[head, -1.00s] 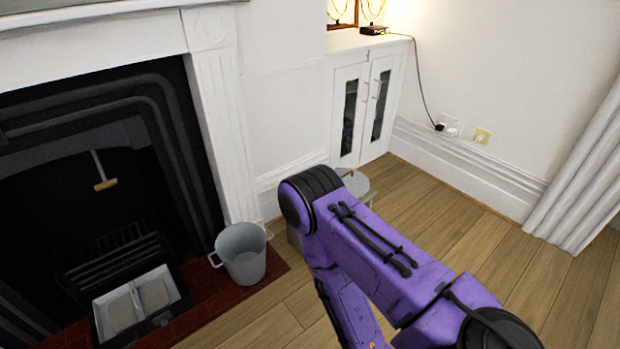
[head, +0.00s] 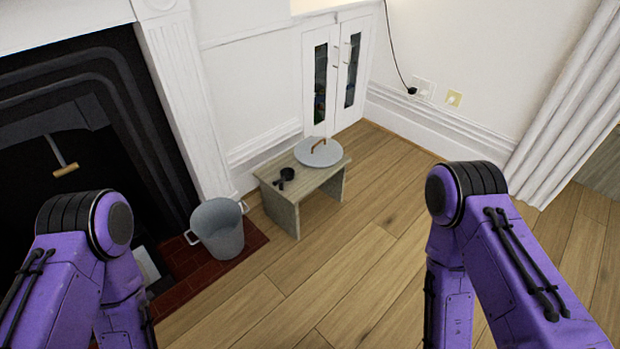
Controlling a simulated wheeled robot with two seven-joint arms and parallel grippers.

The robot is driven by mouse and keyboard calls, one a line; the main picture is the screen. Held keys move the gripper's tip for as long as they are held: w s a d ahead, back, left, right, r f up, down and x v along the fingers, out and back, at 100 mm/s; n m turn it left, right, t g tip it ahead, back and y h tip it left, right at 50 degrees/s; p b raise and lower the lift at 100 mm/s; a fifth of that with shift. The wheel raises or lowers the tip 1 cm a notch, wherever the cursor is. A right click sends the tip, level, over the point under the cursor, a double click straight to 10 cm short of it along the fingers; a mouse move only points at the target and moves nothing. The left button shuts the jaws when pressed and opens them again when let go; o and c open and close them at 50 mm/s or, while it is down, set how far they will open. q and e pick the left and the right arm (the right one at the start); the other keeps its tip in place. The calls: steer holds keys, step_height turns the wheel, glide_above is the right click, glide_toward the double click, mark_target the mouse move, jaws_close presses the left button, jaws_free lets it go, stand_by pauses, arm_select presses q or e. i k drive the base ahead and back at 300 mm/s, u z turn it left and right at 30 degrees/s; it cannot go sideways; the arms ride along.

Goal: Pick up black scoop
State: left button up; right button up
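A small black scoop (head: 286,175) lies on the left part of a low grey wooden stool (head: 293,213) in the head view. A round grey lid (head: 318,152) with a brown handle lies on the same stool, to the right of and behind the scoop. My two purple arms show at the lower left and lower right, apart from the stool. Both of my grippers are out of view below the picture's edge.
A grey metal bucket (head: 218,229) stands on the red tile hearth (head: 190,283), left of the stool. The dark fireplace (head: 90,120) is at the left. A white cabinet (head: 338,75) stands behind the stool. The wooden floor (head: 370,240) in front and to the right is clear.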

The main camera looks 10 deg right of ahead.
mark_target(287, 173)
steer(key=u, duration=0.05)
steer(key=i, duration=1.6)
steer(key=z, duration=0.55)
